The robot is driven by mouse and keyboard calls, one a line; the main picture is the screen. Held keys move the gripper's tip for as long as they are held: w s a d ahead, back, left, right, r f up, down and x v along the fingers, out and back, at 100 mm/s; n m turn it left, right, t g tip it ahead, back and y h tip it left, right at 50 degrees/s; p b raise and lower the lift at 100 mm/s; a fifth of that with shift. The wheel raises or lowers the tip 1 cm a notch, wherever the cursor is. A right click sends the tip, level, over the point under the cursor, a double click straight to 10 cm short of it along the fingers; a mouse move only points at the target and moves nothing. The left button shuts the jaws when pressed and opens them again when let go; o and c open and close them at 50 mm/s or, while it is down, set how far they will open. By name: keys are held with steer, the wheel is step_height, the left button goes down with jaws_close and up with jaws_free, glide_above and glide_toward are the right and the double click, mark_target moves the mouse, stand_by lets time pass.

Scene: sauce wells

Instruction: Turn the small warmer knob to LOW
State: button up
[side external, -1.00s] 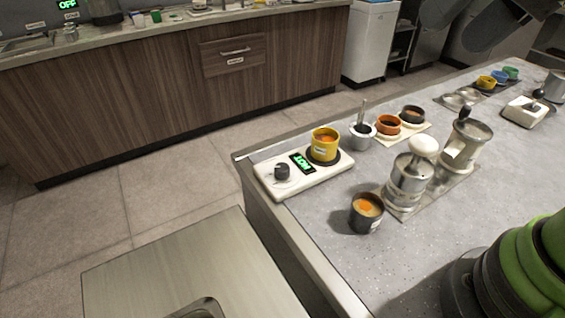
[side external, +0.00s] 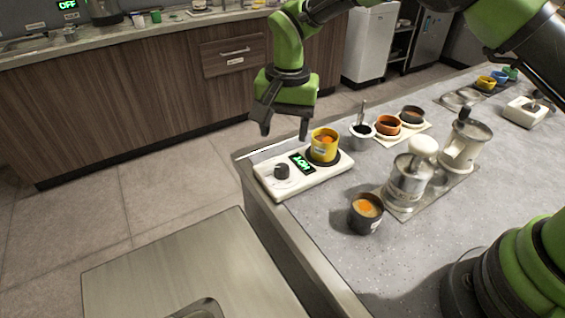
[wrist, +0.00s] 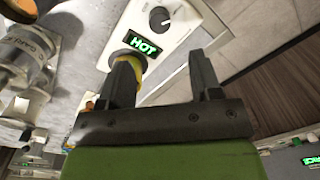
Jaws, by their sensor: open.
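The small warmer (side external: 316,180) is a white slab near the left end of the grey counter. Its dark round knob (side external: 282,171) sits at its left end, and its green display (side external: 301,163) reads HOT. A yellow cup (side external: 324,146) with orange contents stands on its dark heating plate. In the wrist view the knob (wrist: 159,18) is at the top, beyond the display (wrist: 143,44). My gripper (side external: 284,136) is open and empty, fingers pointing down, above and behind the warmer in the side view. It does not touch the knob. The fingers (wrist: 163,75) hide part of the yellow cup in the wrist view.
A dark cup (side external: 366,213) stands in front of the warmer. A metal pot (side external: 362,134) and small bowls (side external: 388,126) are to its right. Metal dispensers (side external: 409,178) stand on a tray. A steel surface (side external: 190,270) lies at front left.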

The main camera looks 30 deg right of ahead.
mark_target(282, 166)
step_height(282, 166, down, 9)
steer(key=shift+w+a+f, duration=0.1)
steer(key=shift+w+a, duration=0.05)
steer(key=shift+c, duration=0.2)
steer(key=c, duration=0.9)
